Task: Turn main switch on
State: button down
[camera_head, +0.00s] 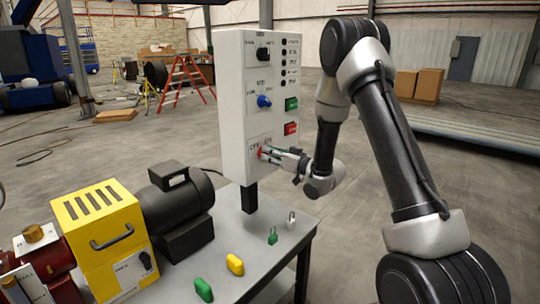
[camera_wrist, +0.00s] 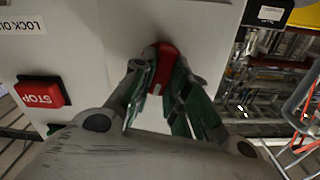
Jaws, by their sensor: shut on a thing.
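The main switch is a red knob low on the white control box, marked OFF and ON in the head view. In the wrist view the red switch (camera_wrist: 163,67) sits between my fingertips. In the head view only a bit of the red switch (camera_head: 262,153) shows beside the fingers. My gripper (camera_head: 280,155) reaches the box face from the right and is shut on the switch; it also fills the wrist view (camera_wrist: 165,85). The knob's exact angle is partly hidden by the fingers.
The control box (camera_head: 232,110) also has a black knob (camera_head: 263,54), a blue knob (camera_head: 264,101), a green button (camera_head: 291,104) and a red STOP button (camera_wrist: 42,92). Below, the grey table (camera_head: 225,265) holds padlocks, a motor (camera_head: 180,205) and a yellow unit (camera_head: 105,235).

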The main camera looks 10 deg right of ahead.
jog(key=m, duration=0.6)
jog(key=shift+d+f, duration=0.1)
dwell(0.5)
jog(key=c, duration=1.4)
grip_release()
jog(key=shift+w, duration=0.1)
jog(key=shift+d, duration=0.1)
jog(key=v, duration=1.2)
